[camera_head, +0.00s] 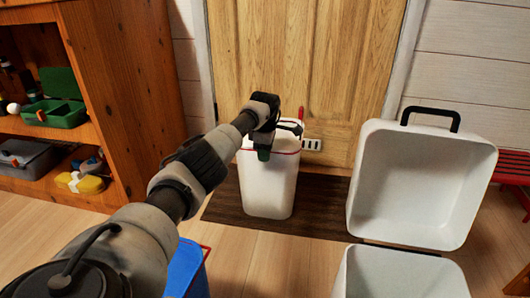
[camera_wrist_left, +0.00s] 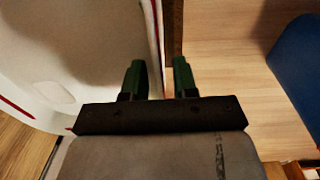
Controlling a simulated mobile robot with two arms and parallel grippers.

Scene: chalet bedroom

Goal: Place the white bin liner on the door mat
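The white bin liner (camera_head: 268,190), a tall tub with a red rim line, stands upright on the dark brown door mat (camera_head: 318,205) in front of the wooden door. My left gripper (camera_head: 264,150) is at its near rim. In the left wrist view, the liner (camera_wrist_left: 75,60) fills the left side. The green fingers of my left gripper (camera_wrist_left: 160,80) are spread, with the liner's thin wall passing between them, one finger on the inner side and one outside. I see a gap beside the wall, so the fingers do not look closed on it. My right gripper is not in view.
A blue bin (camera_head: 186,270) stands at the front, partly behind my left arm. A white open-lidded bin (camera_head: 400,275) stands at the right. A wooden shelf (camera_head: 125,80) with boxes is at the left. A red bench (camera_head: 514,168) is at the far right.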

